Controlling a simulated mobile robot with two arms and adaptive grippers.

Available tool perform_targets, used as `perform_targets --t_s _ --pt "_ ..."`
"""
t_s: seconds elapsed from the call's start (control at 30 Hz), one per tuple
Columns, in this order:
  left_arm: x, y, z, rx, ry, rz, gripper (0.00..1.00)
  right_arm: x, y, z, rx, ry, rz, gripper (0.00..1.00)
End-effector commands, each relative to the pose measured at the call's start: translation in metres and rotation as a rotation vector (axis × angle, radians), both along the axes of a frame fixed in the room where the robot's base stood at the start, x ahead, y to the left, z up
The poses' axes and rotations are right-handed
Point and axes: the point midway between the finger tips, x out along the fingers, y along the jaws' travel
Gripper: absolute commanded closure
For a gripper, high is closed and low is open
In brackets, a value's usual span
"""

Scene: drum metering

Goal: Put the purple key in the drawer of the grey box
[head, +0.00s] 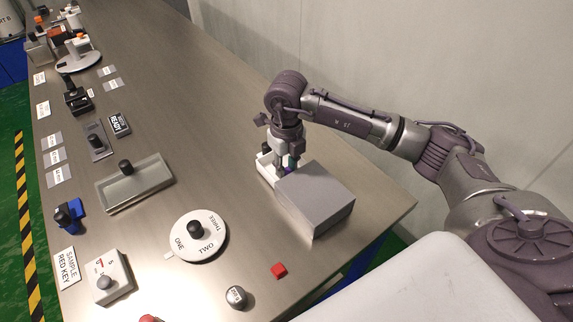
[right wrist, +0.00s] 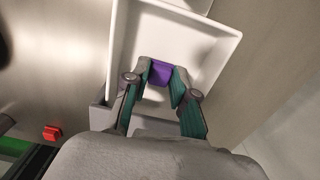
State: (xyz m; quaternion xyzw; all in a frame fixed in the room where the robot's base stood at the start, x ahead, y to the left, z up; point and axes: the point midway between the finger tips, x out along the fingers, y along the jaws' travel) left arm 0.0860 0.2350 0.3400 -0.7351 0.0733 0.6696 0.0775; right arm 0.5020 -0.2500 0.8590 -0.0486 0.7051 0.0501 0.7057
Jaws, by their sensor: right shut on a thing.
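The grey box (head: 315,200) stands near the right edge of the metal table in the head view. Its white drawer (head: 265,170) is pulled out on the far side; in the right wrist view the white drawer (right wrist: 206,38) fills the top middle. My right gripper (head: 287,170) is over the drawer, pointing down. In the right wrist view my right gripper (right wrist: 162,75) is shut on the purple key (right wrist: 161,72), which is over or inside the drawer; its exact height is unclear. My left gripper is not in view.
A white dial (head: 199,236) with numbered words is to the left. A grey tray (head: 134,184) and several other devices stand farther left.

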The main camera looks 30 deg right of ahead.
Motion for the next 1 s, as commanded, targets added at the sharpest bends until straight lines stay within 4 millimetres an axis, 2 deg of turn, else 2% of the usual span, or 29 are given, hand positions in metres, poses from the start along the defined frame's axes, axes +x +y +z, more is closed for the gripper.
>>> perform_targets --t_s 0.1,0.13,0.27,0.53,0.67,0.77,1.0 --pt "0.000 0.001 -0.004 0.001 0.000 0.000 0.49 0.000 0.000 -0.005 0.000 0.000 0.000 0.90" --pt "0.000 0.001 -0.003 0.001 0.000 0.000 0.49 0.000 0.000 -0.003 0.000 0.000 0.000 0.69" --pt "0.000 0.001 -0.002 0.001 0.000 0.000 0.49 0.000 0.000 -0.002 0.000 0.000 0.000 0.49" --pt "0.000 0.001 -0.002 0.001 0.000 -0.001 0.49 0.000 0.000 -0.002 0.000 0.000 0.000 0.49" --pt "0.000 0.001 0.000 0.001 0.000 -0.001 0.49 0.001 0.000 0.005 0.000 -0.002 0.000 0.49" --pt "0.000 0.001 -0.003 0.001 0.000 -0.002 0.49 0.001 0.000 0.020 0.000 -0.005 0.001 0.49" --pt "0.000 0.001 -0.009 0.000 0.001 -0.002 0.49 0.001 0.000 0.073 0.000 -0.006 0.000 0.49"
